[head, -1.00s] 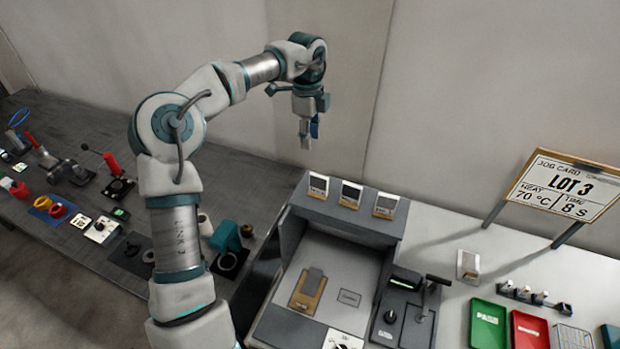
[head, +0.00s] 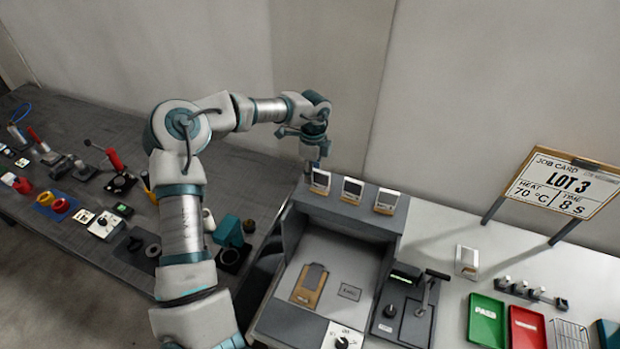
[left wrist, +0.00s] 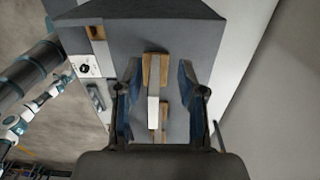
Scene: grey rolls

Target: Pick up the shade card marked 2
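Three small white-faced cards in brown holders stand in a row on the grey machine's top ledge: a left card (head: 320,181), a middle card (head: 352,190) and a right card (head: 386,202). Their marks are too small to read, so I cannot tell which is 2. My left gripper (head: 313,166) is just above and behind the left card. In the left wrist view my left gripper (left wrist: 159,98) is open, its blue-sided fingers apart on either side of a brown-and-white card holder (left wrist: 154,72). I cannot tell whether they touch it. My right gripper is out of view.
A lever box (head: 405,308), a green tray (head: 486,322), a red tray (head: 528,330) and a job card sign (head: 562,184) stand to the right. A dark bench (head: 90,215) with several tools lies left.

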